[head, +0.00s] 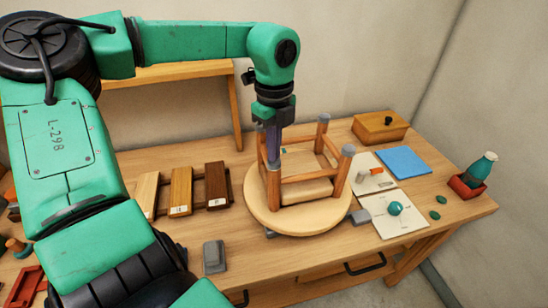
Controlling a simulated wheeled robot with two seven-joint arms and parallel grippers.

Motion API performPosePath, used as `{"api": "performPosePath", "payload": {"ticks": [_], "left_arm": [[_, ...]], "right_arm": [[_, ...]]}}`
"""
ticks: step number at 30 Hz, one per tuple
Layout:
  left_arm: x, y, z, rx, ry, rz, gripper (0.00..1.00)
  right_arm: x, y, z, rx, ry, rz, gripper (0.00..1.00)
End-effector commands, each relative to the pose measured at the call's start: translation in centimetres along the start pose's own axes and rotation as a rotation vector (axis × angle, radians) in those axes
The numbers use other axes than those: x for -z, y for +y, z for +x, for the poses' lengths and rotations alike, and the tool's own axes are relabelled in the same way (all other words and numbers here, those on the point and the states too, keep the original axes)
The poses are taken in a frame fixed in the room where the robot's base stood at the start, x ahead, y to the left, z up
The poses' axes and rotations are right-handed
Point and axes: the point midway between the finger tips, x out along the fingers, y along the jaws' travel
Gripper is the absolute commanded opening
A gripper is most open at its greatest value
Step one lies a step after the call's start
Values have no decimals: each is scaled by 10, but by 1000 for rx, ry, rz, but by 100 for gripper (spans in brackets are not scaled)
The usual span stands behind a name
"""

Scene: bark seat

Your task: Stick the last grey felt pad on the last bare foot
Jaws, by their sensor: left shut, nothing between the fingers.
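A small wooden stool frame (305,190) stands with its legs pointing up on a round pale wooden disc (335,222). The far right leg has a grey cap (323,118) on its upturned foot, and the near right leg has another grey cap (348,150). My left gripper (273,160) points down with its fingers shut, directly over the near left leg (274,188). The fingers hide that leg's foot, so I cannot tell whether a pad is on it or whether they touch it. The far left leg is mostly hidden behind the gripper. My right gripper is not in view.
Wood samples (216,185) lie left of the disc. A grey block (214,257) is at the front. On the right are white cards (410,220), a blue square (403,162), a wooden box (375,130) and a teal bottle (480,168) in a red tray.

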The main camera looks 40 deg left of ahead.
Motion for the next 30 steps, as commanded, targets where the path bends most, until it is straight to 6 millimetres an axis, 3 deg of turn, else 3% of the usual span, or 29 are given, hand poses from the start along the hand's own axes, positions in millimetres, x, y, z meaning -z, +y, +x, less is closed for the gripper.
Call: {"api": "performPosePath", "payload": {"ticks": [30], "left_arm": [[0,1,10,-4,1,0,0]], "right_arm": [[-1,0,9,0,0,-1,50]]}}
